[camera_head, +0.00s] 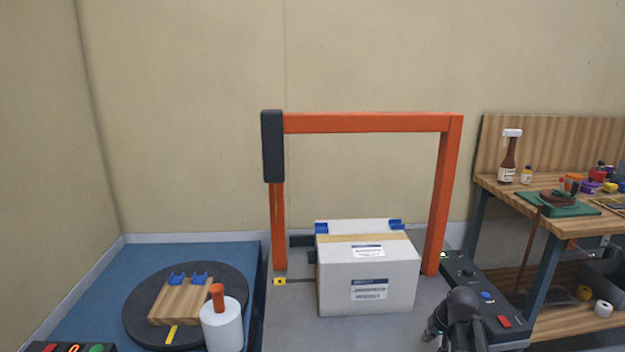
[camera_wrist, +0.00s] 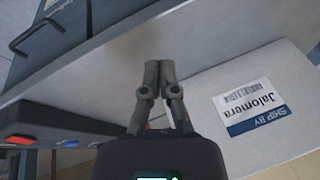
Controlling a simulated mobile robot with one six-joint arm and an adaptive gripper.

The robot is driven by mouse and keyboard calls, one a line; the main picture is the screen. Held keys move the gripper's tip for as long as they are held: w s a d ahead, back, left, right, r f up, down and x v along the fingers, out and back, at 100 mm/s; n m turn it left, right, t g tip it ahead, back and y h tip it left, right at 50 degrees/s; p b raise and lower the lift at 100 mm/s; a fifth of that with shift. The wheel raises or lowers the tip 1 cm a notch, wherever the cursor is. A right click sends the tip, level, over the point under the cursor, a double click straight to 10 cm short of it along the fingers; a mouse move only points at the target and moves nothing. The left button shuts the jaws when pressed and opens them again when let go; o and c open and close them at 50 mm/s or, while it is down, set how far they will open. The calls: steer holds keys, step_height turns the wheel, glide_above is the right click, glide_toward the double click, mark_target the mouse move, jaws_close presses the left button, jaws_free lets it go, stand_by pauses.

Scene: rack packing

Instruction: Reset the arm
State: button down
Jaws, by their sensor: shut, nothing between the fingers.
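My gripper (camera_wrist: 160,72) shows in the wrist view with its two fingers together at the tips and nothing between them. Part of my arm shows at the lower right in the head view. A white box (camera_head: 338,284) with shipping labels and a tape strip on top stands under the orange frame, left of my arm. The box also shows in the wrist view (camera_wrist: 205,150), to the right of the fingers and apart from them, with a "SHIP BY" label.
An orange frame (camera_head: 365,122) arches over the box. A control panel (camera_head: 468,270) with blue and red buttons lies right of it. A turntable (camera_head: 135,318) with a wooden block (camera_head: 165,305) and a white roll (camera_head: 222,328) is at left. A cluttered workbench (camera_head: 500,186) stands at right.

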steer(key=s+a+f+n+g+h, duration=0.1)
steer(key=s+a+n+g+h, duration=0.15)
steer(key=s+a, duration=1.1)
step_height(320, 180, up, 21)
steer(key=w+a+p, duration=0.1)
steer(key=p, duration=2)
steer(key=shift+w+g, duration=0.4)
steer(key=shift+g, duration=0.05)
